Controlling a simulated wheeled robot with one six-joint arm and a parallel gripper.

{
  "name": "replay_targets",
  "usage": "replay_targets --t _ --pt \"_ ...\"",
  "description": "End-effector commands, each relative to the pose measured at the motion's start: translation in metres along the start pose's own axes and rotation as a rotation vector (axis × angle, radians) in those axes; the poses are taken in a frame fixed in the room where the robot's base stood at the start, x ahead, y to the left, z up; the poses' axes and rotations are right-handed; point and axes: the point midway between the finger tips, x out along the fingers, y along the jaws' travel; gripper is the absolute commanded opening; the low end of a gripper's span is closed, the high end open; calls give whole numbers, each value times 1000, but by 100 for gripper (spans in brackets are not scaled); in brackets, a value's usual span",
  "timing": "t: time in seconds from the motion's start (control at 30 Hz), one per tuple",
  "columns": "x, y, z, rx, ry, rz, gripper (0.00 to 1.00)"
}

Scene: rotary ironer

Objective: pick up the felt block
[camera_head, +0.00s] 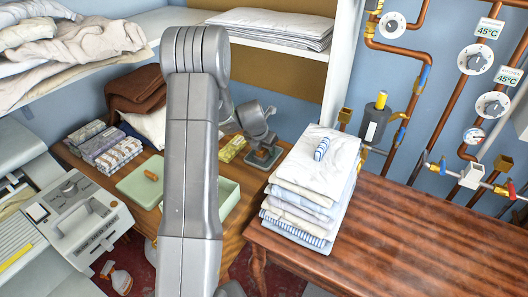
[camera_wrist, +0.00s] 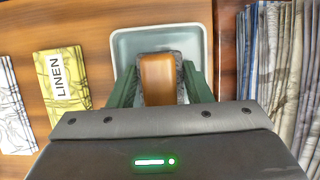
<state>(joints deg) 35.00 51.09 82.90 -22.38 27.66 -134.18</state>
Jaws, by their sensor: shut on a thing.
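The felt block (camera_wrist: 158,80) shows in the wrist view as a brown wooden-looking grip with dark grey material around its far end. My gripper (camera_wrist: 160,76) has its green fingers on both sides of it, shut on it. The block is over a shallow pale dish (camera_wrist: 125,48); I cannot tell whether it still touches the dish. In the head view my gripper (camera_head: 262,150) reaches down over the dish (camera_head: 278,154) on the wooden table, and the block is mostly hidden there.
A yellow packet marked LINEN (camera_wrist: 62,85) lies left of the dish. A tall stack of folded cloth (camera_head: 310,185) stands close on the right. A pale green box (camera_head: 230,192) and its lid (camera_head: 140,187) are nearer. Pipes and valves line the right wall.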

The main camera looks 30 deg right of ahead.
Motion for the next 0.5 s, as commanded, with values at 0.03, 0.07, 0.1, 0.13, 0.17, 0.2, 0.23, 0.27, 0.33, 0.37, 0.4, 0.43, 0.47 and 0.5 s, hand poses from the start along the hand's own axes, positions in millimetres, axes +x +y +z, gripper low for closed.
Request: replay_targets --t 0.03,0.07,0.1,0.13,0.17,0.2,0.23,0.27,0.33,0.37,0.4,0.43,0.47,0.5 --pt "0 0 0 0 0 0 22" --pt "0 0 0 0 0 0 22" --pt "-1 0 0 0 -1 0 22" --pt "-2 0 1 0 -1 0 22" --pt "-4 0 2 0 -2 1 22" --pt "-7 0 4 1 -3 1 22" --pt "-11 0 5 0 -3 1 22" --pt "-15 0 7 0 -4 1 22" --pt "-28 1 12 2 -5 3 22" --pt "-34 0 15 1 -5 2 22" --pt "-42 1 19 1 -6 2 22" --pt "-47 0 21 2 -5 2 22" --pt "-53 1 23 2 -6 3 22" --pt "-60 0 26 1 -5 1 22"
